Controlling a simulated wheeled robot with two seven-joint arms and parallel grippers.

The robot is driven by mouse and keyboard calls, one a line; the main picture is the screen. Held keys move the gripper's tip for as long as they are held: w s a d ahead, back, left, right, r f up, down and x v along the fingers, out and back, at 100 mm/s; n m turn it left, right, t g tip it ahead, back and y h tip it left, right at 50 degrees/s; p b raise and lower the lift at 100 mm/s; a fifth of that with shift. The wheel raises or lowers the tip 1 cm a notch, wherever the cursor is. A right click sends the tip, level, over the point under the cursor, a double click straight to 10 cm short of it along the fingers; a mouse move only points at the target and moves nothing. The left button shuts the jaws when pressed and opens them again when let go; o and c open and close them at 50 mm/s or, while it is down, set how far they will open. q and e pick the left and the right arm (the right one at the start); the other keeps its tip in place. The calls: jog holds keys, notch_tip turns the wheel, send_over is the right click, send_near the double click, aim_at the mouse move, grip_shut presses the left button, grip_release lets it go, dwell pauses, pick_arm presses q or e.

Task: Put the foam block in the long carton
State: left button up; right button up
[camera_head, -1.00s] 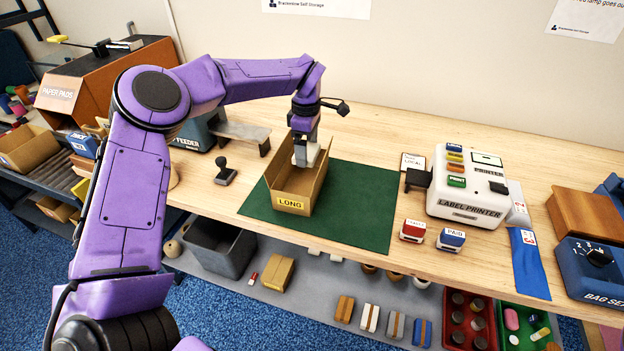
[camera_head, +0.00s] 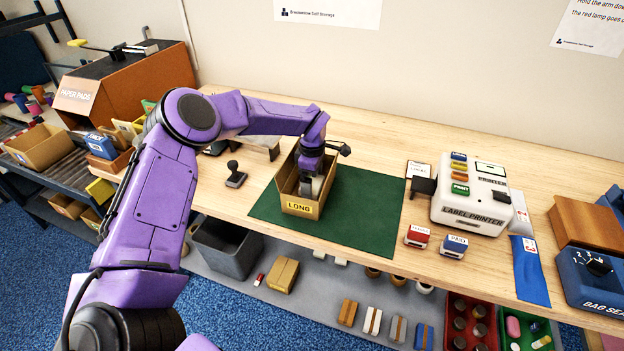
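The long carton (camera_head: 301,208), an open brown box with a yellow LONG label, stands on the green mat (camera_head: 366,212) on the bench. My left gripper (camera_head: 311,186) points down inside the carton, near its front end. It appears shut on the pale foam block (camera_head: 317,186), of which only a small part shows between the fingers and the carton's walls. Whether the block touches the carton floor is hidden. My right gripper is not in view.
A dark hand stamp (camera_head: 235,175) stands left of the mat. Right of it are red (camera_head: 417,236) and blue (camera_head: 453,246) stamps and the label printer (camera_head: 470,205). The mat's right half is clear. A shelf below holds a grey bin (camera_head: 226,248) and small parts.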

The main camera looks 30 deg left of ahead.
pick_arm(q)
jog(key=shift+r, duration=0.5)
notch_tip(320, 180, up, 12)
jog(key=b, duration=0.1)
jog(key=shift+f+b, duration=0.2)
jog(key=shift+b, duration=0.2)
